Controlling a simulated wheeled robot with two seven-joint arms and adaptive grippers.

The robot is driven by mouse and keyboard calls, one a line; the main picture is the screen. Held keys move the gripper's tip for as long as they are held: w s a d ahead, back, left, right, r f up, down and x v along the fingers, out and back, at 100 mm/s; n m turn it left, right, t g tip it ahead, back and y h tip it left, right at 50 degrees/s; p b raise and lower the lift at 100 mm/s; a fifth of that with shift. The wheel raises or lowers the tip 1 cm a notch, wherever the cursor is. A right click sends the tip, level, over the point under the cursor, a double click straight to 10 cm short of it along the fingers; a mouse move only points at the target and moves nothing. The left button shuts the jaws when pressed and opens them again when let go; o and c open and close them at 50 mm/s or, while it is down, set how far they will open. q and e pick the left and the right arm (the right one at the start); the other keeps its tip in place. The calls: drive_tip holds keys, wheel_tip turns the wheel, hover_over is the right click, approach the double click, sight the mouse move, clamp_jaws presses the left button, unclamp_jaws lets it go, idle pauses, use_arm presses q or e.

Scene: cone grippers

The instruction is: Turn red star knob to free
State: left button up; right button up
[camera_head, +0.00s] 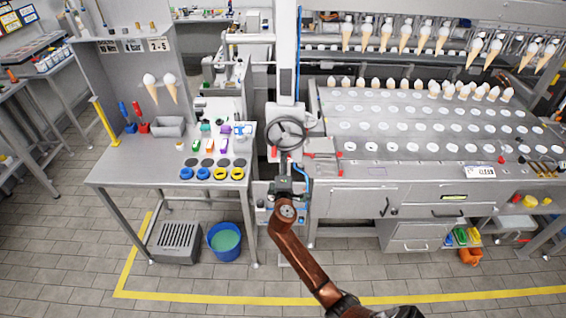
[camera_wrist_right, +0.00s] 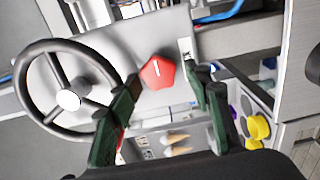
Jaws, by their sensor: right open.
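In the right wrist view the red star knob (camera_wrist_right: 157,72) sits on a light grey panel (camera_wrist_right: 122,45), with a short white mark on its face. A small white label with dark marks (camera_wrist_right: 185,48) is at its upper right. My right gripper (camera_wrist_right: 165,88) is open, with its dark green fingers on either side of the knob in the picture; I cannot tell whether they touch it. In the head view my right gripper (camera_head: 290,182) is in front of the machine column, below the handwheel, and hides the knob. My left gripper is in neither view.
A grey handwheel (camera_wrist_right: 68,98) is close to the left finger; it also shows in the head view (camera_head: 287,132). A blue hose (camera_wrist_right: 222,12) runs above the panel. A workbench (camera_head: 130,165) stands left and a perforated tray table (camera_head: 350,160) right. The floor in front is mostly clear.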

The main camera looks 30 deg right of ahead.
drive_tip(key=v, duration=0.8)
drive_tip(key=shift+w, duration=0.1)
drive_tip(key=s+a+f+g+y, duration=0.1)
drive_tip(key=s+f+g+y, duration=0.15)
drive_tip(key=f, duration=1.05)
drive_tip(key=s+f+m+g+y, duration=0.1)
drive_tip(key=s+f, duration=0.2)
drive_tip(key=f, duration=1)
drive_tip(key=s+a+f+g+y, duration=0.1)
drive_tip(key=s+f+g+y, duration=0.15)
drive_tip(key=f, duration=1.05)
drive_tip(key=s+a+f+m+g+y, duration=0.1)
drive_tip(key=s+f+m+g+y, duration=0.15)
drive_tip(key=s+f, duration=1.55)
drive_tip(key=s+f+m+g, duration=0.2)
drive_tip(key=s+f, duration=0.3)
drive_tip(key=s, duration=0.6)
drive_tip(key=s+a+f+m+g, duration=0.1)
drive_tip(key=s+f, duration=0.4)
drive_tip(key=s, duration=0.7)
drive_tip(key=s+a+f+m+g, duration=0.1)
drive_tip(key=s+f+m, duration=0.3)
drive_tip(key=s, duration=0.7)
drive_tip(key=shift+s+f+g+y+b, duration=0.35)
drive_tip(key=shift+s+f+g+y, duration=0.15)
drive_tip(key=shift+g, duration=0.35)
